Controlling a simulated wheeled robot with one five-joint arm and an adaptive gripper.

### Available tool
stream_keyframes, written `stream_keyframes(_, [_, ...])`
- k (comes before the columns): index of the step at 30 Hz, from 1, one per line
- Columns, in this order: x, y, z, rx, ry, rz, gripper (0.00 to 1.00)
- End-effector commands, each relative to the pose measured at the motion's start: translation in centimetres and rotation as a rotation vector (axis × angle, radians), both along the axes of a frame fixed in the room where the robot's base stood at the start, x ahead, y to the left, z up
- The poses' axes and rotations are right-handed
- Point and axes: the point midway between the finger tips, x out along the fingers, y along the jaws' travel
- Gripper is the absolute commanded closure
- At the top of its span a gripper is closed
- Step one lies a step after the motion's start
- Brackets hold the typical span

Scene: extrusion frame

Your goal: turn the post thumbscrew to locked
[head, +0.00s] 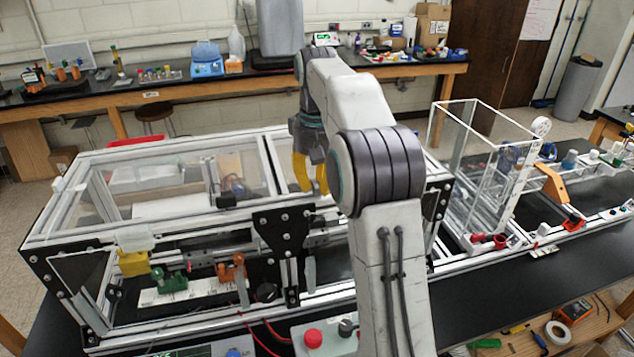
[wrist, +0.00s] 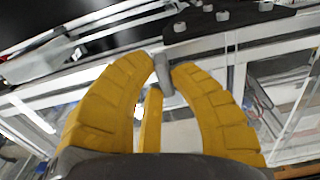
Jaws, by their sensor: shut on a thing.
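My gripper (head: 306,182) has yellow fingers and reaches down at the top of the extrusion frame, right of its middle. In the wrist view the fingertips of my gripper (wrist: 164,68) are closed around a small grey upright piece, which I take to be the post thumbscrew (wrist: 163,74). The piece stands between the two tips, close to a pale frame bar. In the head view the fingers and my arm hide most of it. I cannot read from these views whether it is locked.
The extrusion frame (head: 150,238) has clear panels and a black bracket plate (head: 283,221) beside my gripper. A green clamp (head: 170,281) and an orange clamp (head: 232,270) sit inside, lower left. A clear box (head: 478,160) stands on the right. A control box with a red button (head: 313,338) lies in front.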

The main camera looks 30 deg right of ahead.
Motion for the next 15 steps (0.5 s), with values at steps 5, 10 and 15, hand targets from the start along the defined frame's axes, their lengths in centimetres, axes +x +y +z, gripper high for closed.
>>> stream_keyframes(5, [0.00,0.00,-0.02,0.000,0.000,0.000,1.00])
stream_keyframes(10, [-0.01,0.01,-0.03,0.000,0.001,-0.004,1.00])
stream_keyframes(15, [-0.03,0.02,-0.04,0.000,0.001,-0.043,1.00])
